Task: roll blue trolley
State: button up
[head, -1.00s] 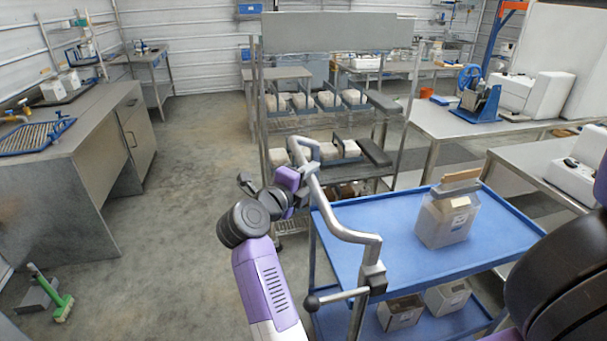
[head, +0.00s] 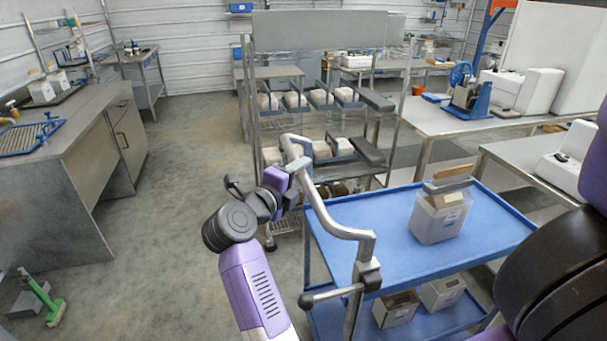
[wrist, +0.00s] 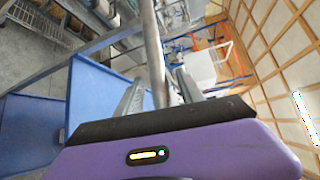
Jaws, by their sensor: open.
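The blue trolley (head: 375,240) stands at the lower right in the head view, with a blue top tray, a lower blue shelf and a bent grey handle (head: 345,232) on its near left side. In the wrist view its blue tray (wrist: 105,95) is at the left. My gripper (head: 295,168) is at the upper end of the handle. In the wrist view my gripper (wrist: 157,88) has its two fingers apart, with the grey handle bar (wrist: 151,45) running between them. I cannot tell whether either finger touches the bar.
An open-topped box (head: 440,217) sits on the trolley's top, smaller boxes (head: 395,308) below. A wire rack (head: 320,125) with pale blocks stands close behind the trolley. Benches (head: 445,120) line the right, a grey cabinet (head: 75,165) the left. Floor between is clear, except a green brush (head: 52,308).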

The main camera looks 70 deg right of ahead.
jog(key=a, duration=0.2)
jog(key=a+b, duration=0.1)
jog(key=a, duration=0.2)
jog(key=shift+w+a+r, duration=0.3)
jog(key=shift+r, duration=0.05)
